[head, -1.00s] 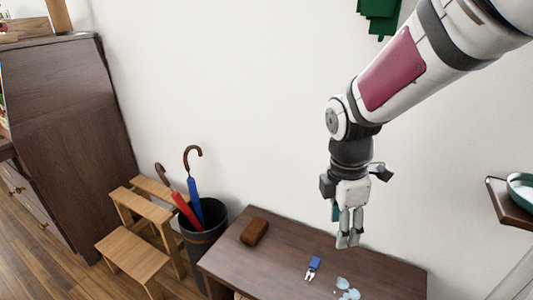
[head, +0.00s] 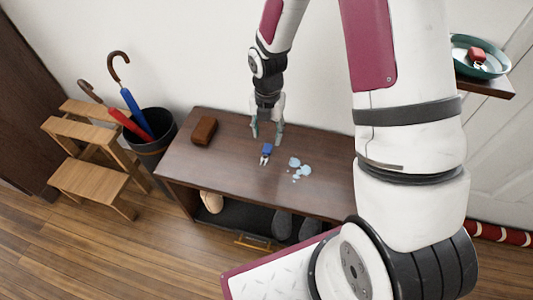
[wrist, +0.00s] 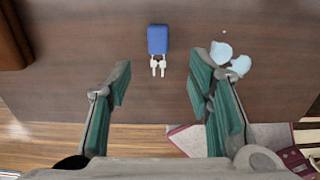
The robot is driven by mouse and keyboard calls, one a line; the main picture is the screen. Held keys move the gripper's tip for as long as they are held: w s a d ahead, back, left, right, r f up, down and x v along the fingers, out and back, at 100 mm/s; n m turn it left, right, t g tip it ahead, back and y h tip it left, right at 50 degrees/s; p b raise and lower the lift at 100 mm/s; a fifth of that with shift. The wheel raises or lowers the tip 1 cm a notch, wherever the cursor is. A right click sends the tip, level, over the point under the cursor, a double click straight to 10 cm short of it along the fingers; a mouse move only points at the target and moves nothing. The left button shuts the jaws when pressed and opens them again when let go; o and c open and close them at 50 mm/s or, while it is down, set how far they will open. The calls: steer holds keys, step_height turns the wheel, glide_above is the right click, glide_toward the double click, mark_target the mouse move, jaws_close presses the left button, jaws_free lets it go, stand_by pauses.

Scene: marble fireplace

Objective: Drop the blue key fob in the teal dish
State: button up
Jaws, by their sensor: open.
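The blue key fob (head: 267,148) with silver keys lies on the dark wooden bench. In the wrist view the fob (wrist: 157,40) lies beyond my fingertips, about midway between them, its keys toward me. My gripper (head: 267,138) is open and empty above the bench, close to the fob; its green-padded fingers (wrist: 160,85) stand wide apart in the wrist view. The teal dish (head: 497,67) sits on a small wall shelf at the upper right, with a red object inside; my arm hides part of the shelf.
The bench (head: 230,165) also bears a brown case (head: 204,130) at left and a pale blue puddle-like patch (head: 299,168) right of the fob. Shoes (head: 282,222) stand below. An umbrella bin (head: 155,150) and wooden step stool (head: 90,180) are at left.

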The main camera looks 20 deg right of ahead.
mark_target(267, 150)
steer(key=shift+w+f+b, duration=0.1)
steer(key=shift+f+b, duration=1.6)
steer(key=shift+f, duration=2.1)
steer(key=shift+c, duration=0.6)
jaws_close()
